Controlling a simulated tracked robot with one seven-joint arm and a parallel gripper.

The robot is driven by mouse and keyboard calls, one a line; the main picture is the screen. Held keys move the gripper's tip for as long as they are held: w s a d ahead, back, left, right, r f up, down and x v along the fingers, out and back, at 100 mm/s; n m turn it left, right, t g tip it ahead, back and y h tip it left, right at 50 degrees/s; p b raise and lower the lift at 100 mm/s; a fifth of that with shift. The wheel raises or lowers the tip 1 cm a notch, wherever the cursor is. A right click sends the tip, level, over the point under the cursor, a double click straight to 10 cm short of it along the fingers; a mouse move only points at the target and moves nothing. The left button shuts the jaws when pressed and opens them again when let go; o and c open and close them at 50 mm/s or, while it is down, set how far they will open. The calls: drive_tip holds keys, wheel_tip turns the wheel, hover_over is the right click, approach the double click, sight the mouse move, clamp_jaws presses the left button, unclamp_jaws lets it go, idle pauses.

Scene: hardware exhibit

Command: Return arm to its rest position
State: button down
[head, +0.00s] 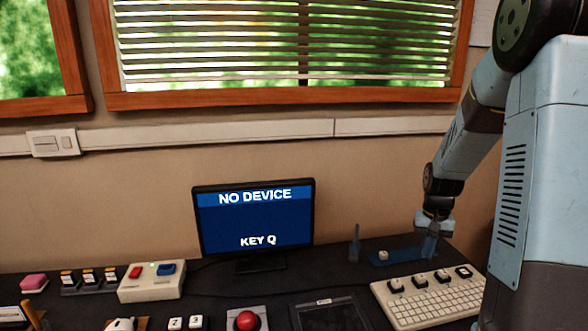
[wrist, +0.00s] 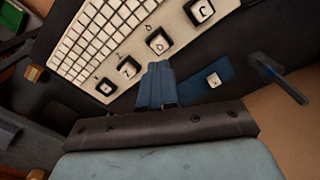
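My arm reaches down from the upper right in the head view, bent well out over the desk. My gripper (head: 430,252) hangs at the right end of a small blue plate, above or beside it; contact cannot be told. In the wrist view my gripper (wrist: 158,66) has its blue fingers together, with nothing visible between them. The white keyboard (head: 430,305) with several large lettered keys lies just in front of my gripper.
A monitor (head: 254,220) reads "NO DEVICE" and "KEY Q". A thin blue upright post (head: 355,244) stands left of the plate. A dark tablet (head: 330,313), a red button (head: 246,320) and a switch box (head: 151,283) are on the desk. The wall is behind.

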drive_tip(key=s+a+r+n+t, duration=0.15)
drive_tip(key=s+a+r, duration=0.25)
drive_tip(key=r, duration=0.5)
drive_tip(key=s+a+r+t, duration=0.1)
drive_tip(key=s+a+r, duration=0.2)
drive_tip(key=s, duration=0.3)
drive_tip(key=s+a+r+n+t, duration=0.1)
drive_tip(key=s+a+r, duration=0.2)
drive_tip(key=s+r, duration=0.2)
drive_tip(key=s+a+r+n+t, duration=0.1)
drive_tip(key=s+a+r+t, duration=0.1)
drive_tip(key=s+r, duration=0.3)
drive_tip(key=s+a, duration=0.1)
drive_tip(key=s, duration=0.2)
drive_tip(key=shift+s, duration=0.25)
